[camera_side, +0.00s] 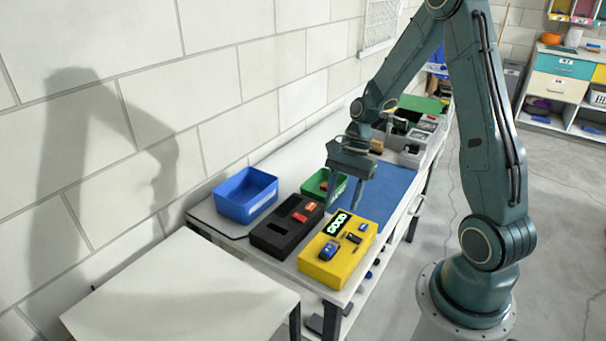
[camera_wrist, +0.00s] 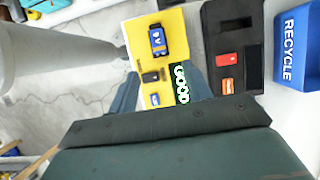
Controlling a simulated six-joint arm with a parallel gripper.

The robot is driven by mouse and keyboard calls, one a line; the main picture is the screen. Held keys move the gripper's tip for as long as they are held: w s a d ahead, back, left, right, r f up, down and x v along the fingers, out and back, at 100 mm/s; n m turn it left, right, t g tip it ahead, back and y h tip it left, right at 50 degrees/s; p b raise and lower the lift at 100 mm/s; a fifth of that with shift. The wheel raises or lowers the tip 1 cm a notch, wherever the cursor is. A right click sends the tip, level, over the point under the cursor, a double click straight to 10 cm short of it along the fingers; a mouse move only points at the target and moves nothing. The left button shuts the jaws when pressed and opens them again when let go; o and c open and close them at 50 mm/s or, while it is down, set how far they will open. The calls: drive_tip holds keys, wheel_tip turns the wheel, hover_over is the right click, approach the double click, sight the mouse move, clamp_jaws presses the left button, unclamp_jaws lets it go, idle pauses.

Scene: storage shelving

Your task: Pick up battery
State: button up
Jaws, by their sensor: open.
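The task does not say which battery is meant. A yellow tray (camera_side: 312,267) marked GOOD holds a large blue battery (camera_side: 329,250), a small dark one (camera_side: 354,238) and a small blue one (camera_side: 363,227). The large blue battery also shows in the wrist view (camera_wrist: 158,41), with the dark one (camera_wrist: 150,76) below it. A black tray (camera_side: 272,243) holds a red battery (camera_wrist: 227,60) and an orange one (camera_wrist: 228,86). My gripper (camera_side: 343,197) is open and empty above the bench, behind the trays. In the wrist view its fingers (camera_wrist: 158,75) partly cover the yellow tray.
A blue bin (camera_side: 240,207) marked RECYCLE stands left of the black tray, near the wall. A blue mat (camera_side: 385,193) lies behind the yellow tray, largely clear. Grey bins (camera_side: 402,156) stand farther back.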

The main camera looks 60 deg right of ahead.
hover_over(331, 245)
drive_tip(key=d, duration=0.3)
wheel_tip(331, 245, down, 6)
drive_tip(key=shift+w+a, duration=0.15)
drive_tip(key=shift+f, duration=0.1)
drive_tip(key=shift+x, duration=2.5)
clamp_jaws()
wheel_tip(331, 245, up, 20)
